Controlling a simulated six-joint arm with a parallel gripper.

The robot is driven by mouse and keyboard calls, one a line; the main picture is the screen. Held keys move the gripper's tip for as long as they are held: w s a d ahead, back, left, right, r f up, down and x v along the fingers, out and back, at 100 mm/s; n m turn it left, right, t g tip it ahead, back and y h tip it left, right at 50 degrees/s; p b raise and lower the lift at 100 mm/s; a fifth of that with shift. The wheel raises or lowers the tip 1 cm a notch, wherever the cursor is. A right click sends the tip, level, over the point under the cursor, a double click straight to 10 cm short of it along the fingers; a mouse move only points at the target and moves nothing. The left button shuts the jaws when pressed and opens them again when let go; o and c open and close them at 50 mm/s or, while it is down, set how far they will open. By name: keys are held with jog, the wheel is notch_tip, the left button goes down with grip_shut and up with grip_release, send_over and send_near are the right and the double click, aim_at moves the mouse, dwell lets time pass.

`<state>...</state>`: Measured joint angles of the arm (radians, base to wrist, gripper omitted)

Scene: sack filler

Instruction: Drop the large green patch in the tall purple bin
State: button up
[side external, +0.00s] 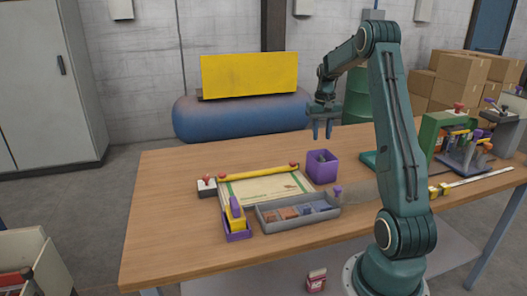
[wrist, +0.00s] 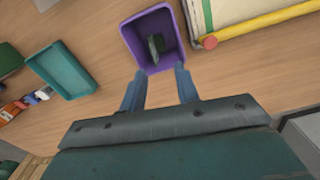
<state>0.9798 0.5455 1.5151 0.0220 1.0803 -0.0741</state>
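The tall purple bin (side external: 322,173) stands upright on the table, behind the grey tray. In the wrist view the purple bin (wrist: 131,41) is just beyond my fingertips. A dark green, flat piece (wrist: 155,46) lies inside it, standing partly on edge; it looks like the green patch, but its size is hard to judge. My gripper (side external: 322,131) hangs above the bin, fingers pointing down. In the wrist view my gripper (wrist: 159,70) has its two blue fingers apart with nothing between them.
A grey compartment tray (side external: 305,222) holds orange and blue pieces. Beside it are a board with a yellow bar (side external: 258,173) and a purple holder with a yellow tool (side external: 236,217). A teal tray (wrist: 62,70) lies left of the bin in the wrist view. The table's left front is clear.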

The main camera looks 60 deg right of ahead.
notch_tip(320, 180, up, 10)
jog(key=shift+f, duration=0.25)
dwell(0.3)
jog(key=shift+w+a, duration=0.1)
jog(key=w+a+r+n+t+h, duration=0.1)
jog(key=a+r+n, duration=0.15)
jog(key=a, duration=0.95)
jog(key=w+a+r+n+t, duration=0.15)
jog(key=a+r, duration=0.25)
jog(key=a, duration=0.7)
jog(key=s+a+f+n+t, duration=0.1)
jog(key=s+a+f+n, duration=0.1)
jog(key=s+a, duration=0.4)
jog(key=s+a+f+n+t+y, duration=0.1)
jog(key=s+a, duration=0.5)
jog(key=a, duration=0.7)
notch_tip(320, 180, down, 2)
jog(key=n+t, duration=0.1)
jog(key=n, duration=0.2)
jog(key=shift+s+n, duration=0.3)
jog(key=shift+s, duration=0.1)
